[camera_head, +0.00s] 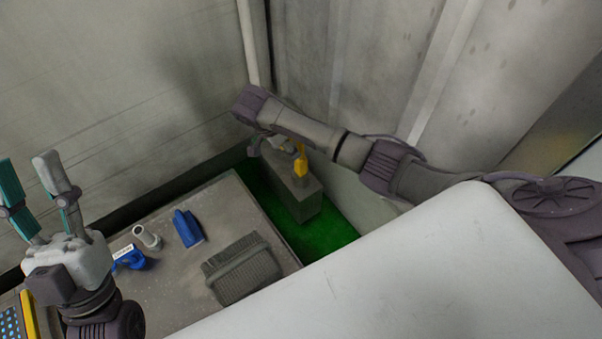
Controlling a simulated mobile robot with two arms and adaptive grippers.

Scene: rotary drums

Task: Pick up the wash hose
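No full hose can be made out. A yellow upright piece (301,168), which may be the wash hose's handle, stands at the top of a grey block (305,203) by the back wall. My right gripper (272,150) hangs beside it, to its left, with fingers that look spread. One fingertip is close to the yellow piece; I cannot tell whether they touch. My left gripper (30,185) is at the far left, pointing up, open and empty, with teal pads on its fingers.
A grey table (205,265) carries a blue tool (187,228), a blue labelled item (130,258), a pale pipe fitting (147,237) and a ribbed grey brush-like block (243,268). A yellow device with blue keys (28,315) sits bottom left. Green floor (325,235) surrounds the grey block.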

